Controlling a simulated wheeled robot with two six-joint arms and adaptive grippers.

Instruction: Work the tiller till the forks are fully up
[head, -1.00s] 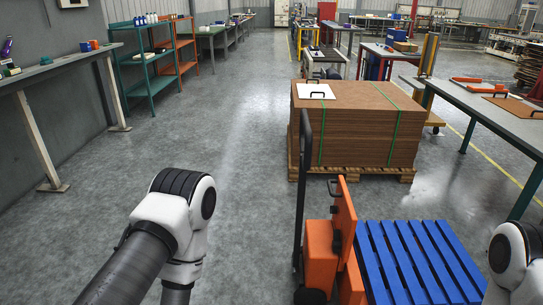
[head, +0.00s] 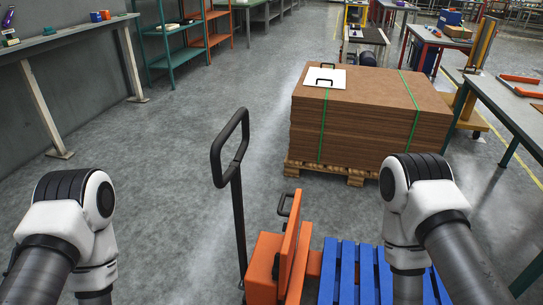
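The pallet jack (head: 264,262) is orange and stands low in the middle of the head view. Its black tiller (head: 236,195) rises from the jack's left side and ends in a loop handle (head: 230,148). The tiller stands nearly upright. My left arm comes in at the lower left and my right arm at the lower right, both clear of the tiller handle in the picture. Both grippers are below the frame or hidden.
A strapped stack of brown boards (head: 365,120) on a wooden pallet (head: 330,171) stands beyond the jack. A long table (head: 510,105) is at the right, a wall bench (head: 60,45) and a green shelf (head: 165,58) at the left. The floor (head: 190,150) between is clear.

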